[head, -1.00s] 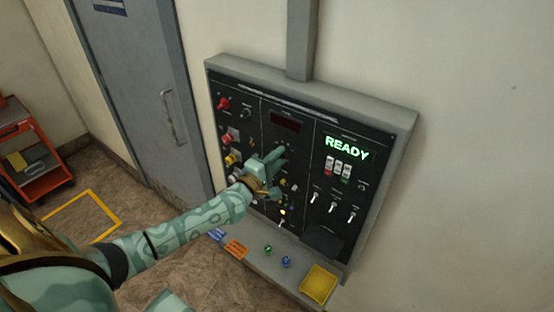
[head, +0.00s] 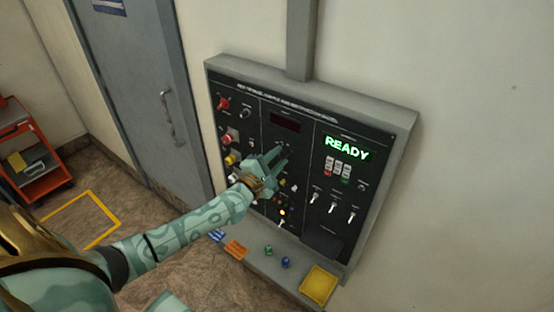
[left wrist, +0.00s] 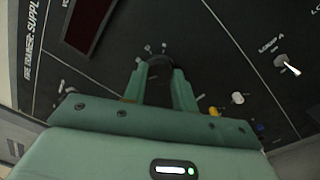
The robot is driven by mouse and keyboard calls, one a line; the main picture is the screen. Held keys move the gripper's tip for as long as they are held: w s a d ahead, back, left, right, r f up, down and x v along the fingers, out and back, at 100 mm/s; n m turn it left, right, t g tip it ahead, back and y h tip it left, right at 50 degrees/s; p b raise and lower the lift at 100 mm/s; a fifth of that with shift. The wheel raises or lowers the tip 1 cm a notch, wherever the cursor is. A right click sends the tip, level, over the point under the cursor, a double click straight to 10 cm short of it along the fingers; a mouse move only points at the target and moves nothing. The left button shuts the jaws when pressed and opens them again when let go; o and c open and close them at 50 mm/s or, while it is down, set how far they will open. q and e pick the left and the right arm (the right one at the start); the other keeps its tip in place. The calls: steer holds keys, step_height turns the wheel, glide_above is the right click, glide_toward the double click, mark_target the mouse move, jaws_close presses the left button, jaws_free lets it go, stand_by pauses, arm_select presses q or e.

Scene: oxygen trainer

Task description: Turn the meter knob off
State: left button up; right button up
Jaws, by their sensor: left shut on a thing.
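The meter knob (left wrist: 158,77) is a dark round knob on the black panel, below a dark, unlit display window (left wrist: 88,24). In the left wrist view it sits between the two green fingers of my left gripper (left wrist: 159,88), which is shut on it. Small marks show around the knob's upper edge; its pointer is hidden, so I cannot tell its setting. In the head view my left gripper (head: 274,164) is at the middle section of the panel (head: 325,225) and covers the knob. My right gripper is not in view.
A green READY display (head: 347,148) is lit on the right section, above several toggle switches (head: 333,208). Red and yellow controls line the left section. The shelf below holds a yellow tray (head: 318,285), small green and blue pieces, and cards. An orange cart (head: 33,165) stands far left.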

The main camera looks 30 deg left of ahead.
arm_select(q)
steer(key=o, duration=1)
steer(key=shift+c, duration=0.2)
steer(key=s+a+b, duration=0.1)
steer(key=s, duration=1.5)
steer(key=shift+s+f+b, duration=0.15)
steer(key=shift+f+b, duration=0.2)
